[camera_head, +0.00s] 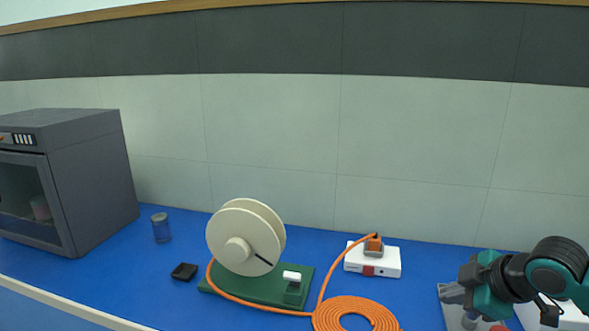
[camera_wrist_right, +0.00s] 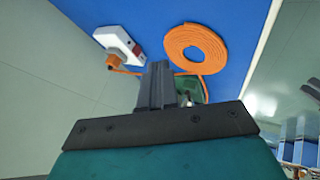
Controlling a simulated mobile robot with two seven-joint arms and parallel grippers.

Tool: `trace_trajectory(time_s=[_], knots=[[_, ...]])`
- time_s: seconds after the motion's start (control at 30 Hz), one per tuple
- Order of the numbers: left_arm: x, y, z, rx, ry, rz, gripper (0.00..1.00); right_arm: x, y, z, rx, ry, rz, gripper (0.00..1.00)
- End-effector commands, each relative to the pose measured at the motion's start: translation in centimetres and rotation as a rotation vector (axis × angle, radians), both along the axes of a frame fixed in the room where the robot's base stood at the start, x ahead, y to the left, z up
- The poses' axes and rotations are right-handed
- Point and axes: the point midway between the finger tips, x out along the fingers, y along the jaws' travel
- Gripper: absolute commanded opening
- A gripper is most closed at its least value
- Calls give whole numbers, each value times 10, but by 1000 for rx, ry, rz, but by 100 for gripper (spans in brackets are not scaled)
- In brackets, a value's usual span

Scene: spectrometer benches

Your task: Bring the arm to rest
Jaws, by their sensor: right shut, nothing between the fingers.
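My right gripper (camera_head: 452,292) is at the right of the head view, on its teal and black arm, with its grey fingers pointing left. It is shut and empty. In the right wrist view its fingers (camera_wrist_right: 160,88) are together, with nothing seen between them. It is raised above the bench, apart from the orange cable coil (camera_head: 354,316) to its left. The coil also shows beyond the fingers in the wrist view (camera_wrist_right: 196,48). My left gripper is not in view.
A white box (camera_head: 388,262) with an orange plug stands near the wall. A cream reel (camera_head: 236,238) stands on a green base (camera_head: 262,287). A black block (camera_head: 184,271), a jar (camera_head: 161,228) and a grey oven (camera_head: 95,170) are left. A grey plate (camera_head: 450,311) lies under my right gripper.

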Motion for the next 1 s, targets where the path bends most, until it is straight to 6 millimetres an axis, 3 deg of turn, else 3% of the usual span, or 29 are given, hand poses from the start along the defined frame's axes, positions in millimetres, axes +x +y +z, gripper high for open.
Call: trace_trajectory(time_s=[0.27, 0.53, 0.67, 1.0], knots=[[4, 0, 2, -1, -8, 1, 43, -48, 71, -58, 61, 90, 13, 0], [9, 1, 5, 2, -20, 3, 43, -120, 123, -101, 179, 197, -162, 0], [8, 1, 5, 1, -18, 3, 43, -159, 125, -115, 230, 262, -343, 0], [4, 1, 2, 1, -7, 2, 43, -251, 87, -137, 245, 420, -842, 0]])
